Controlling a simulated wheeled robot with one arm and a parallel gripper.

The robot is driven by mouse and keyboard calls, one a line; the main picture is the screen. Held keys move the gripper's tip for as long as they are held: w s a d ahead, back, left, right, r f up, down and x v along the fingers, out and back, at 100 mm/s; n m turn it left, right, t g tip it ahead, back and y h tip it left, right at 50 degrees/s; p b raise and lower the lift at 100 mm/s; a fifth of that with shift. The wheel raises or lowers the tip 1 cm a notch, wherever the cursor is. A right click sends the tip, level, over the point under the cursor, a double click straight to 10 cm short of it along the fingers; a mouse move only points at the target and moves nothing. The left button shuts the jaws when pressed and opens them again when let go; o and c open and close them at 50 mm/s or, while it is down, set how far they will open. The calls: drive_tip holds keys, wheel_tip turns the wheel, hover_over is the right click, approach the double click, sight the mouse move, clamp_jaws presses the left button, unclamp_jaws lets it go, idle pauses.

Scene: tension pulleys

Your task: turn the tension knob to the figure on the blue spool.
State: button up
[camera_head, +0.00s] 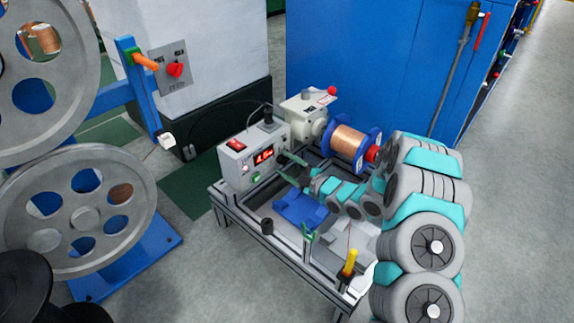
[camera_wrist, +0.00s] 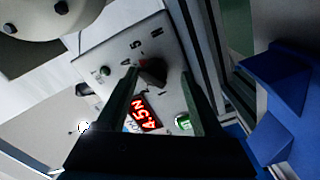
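The tension knob (camera_wrist: 152,71) is a small dark knob on the light grey control box (camera_head: 238,168), with letters or figures around it. My gripper (camera_wrist: 160,76) is open, its two dark fingers on either side of the knob in the wrist view. A gap shows between the knob and the right finger; I cannot tell whether the left one touches it. In the head view my gripper (camera_head: 284,166) is at the box front and hides the knob. The red display (camera_wrist: 144,114) seems to read 4.5N. The blue spool (camera_head: 373,137) carries copper wire; its figure is too small to read.
The box stands on a metal-framed bench (camera_head: 240,220) with a blue block (camera_head: 300,208) on it. A green button (camera_wrist: 184,122) lies near my right finger. Large grey pulleys (camera_head: 80,210) stand at the left, a blue cabinet (camera_head: 370,60) behind.

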drive_tip(key=shift+d+r, duration=0.1)
drive_tip(key=shift+d, duration=0.1)
drive_tip(key=shift+s+d, duration=0.1)
drive_tip(key=shift+d, duration=0.15)
drive_tip(key=shift+p+v, duration=0.35)
drive_tip(key=shift+v, duration=3.1)
drive_tip(key=shift+s, duration=0.15)
